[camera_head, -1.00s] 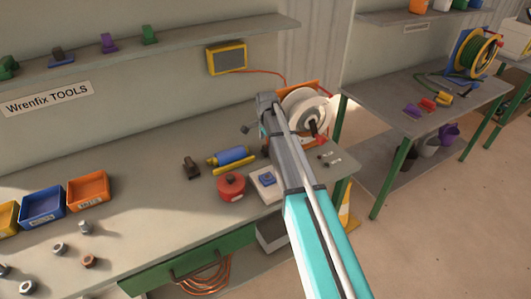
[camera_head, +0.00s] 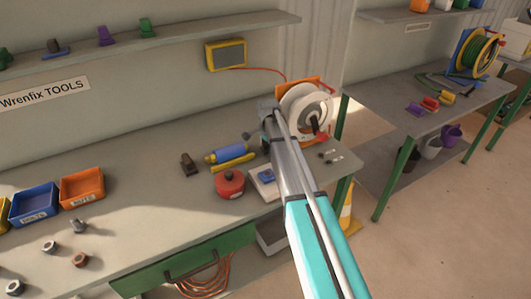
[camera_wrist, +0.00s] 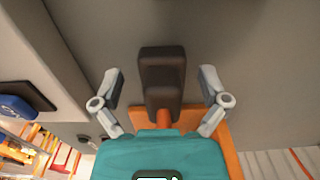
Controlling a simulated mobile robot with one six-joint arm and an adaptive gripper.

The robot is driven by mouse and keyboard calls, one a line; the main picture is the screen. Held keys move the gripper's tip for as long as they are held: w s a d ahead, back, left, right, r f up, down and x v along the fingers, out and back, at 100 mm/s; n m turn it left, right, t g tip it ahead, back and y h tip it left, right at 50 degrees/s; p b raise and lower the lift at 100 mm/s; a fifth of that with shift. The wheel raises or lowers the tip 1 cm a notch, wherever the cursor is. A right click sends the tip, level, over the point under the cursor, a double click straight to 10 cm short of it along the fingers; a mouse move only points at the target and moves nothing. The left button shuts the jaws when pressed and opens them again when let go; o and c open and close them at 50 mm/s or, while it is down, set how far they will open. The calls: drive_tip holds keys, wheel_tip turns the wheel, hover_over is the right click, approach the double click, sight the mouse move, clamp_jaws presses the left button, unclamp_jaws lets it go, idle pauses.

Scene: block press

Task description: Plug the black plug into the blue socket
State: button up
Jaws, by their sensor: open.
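In the wrist view a dark stepped block with an orange stem, seemingly the black plug (camera_wrist: 162,75), shows between the fingers of my gripper (camera_wrist: 160,90). The fingers stand apart on either side of it, and no contact shows. In the head view the blue socket (camera_head: 266,176) sits on a pale plate on the bench. My arm passes close to it on its right. My gripper is not clearly visible in the head view, where I cannot tell which dark piece is the plug.
A red round container (camera_head: 230,185), a blue-and-yellow roller (camera_head: 231,153) and a dark stepped block (camera_head: 188,164) stand left of the socket. A cable reel (camera_head: 307,108) stands behind my arm. Trays and loose nuts lie left. The bench's middle has free room.

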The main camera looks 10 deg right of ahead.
drive_tip(key=shift+f, duration=0.15)
idle(0.5)
drive_tip(key=c, duration=1.2)
drive_tip(key=shift+o, duration=0.2)
drive_tip(key=shift+r, duration=0.25)
wheel_tip(320, 180, up, 2)
drive_tip(key=p, duration=0.2)
drive_tip(key=shift+r+p, duration=0.1)
drive_tip(key=shift+p, duration=0.2)
drive_tip(key=s+r+p, duration=1)
drive_tip(key=s, duration=0.4)
drive_tip(key=shift+d+r, duration=0.15)
drive_tip(key=shift+d, duration=0.25)
drive_tip(key=shift+w+d, duration=0.1)
